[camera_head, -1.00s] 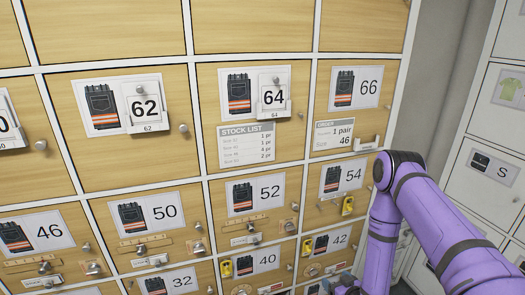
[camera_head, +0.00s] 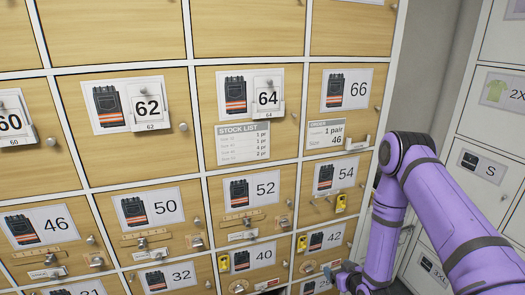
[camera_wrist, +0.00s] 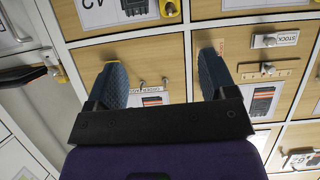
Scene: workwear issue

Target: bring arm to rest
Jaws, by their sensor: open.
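My gripper (camera_wrist: 162,82) is open, with its two dark fingers apart and nothing between them in the wrist view. It faces the wooden locker doors, which look upside down there. In the head view, my purple arm stands at the right and bends down. My gripper (camera_head: 348,278) shows only in part at the bottom edge, in front of the lower doors near the label 42 (camera_head: 333,238). I cannot tell from these views whether the fingers touch a door.
A wall of wooden lockers (camera_head: 120,215) with numbered trouser labels fills the left and middle. Some doors carry yellow padlocks (camera_head: 341,203). A stock list (camera_head: 242,142) and an order card (camera_head: 326,135) hang on upper doors. White lockers (camera_head: 484,185) stand close at the right.

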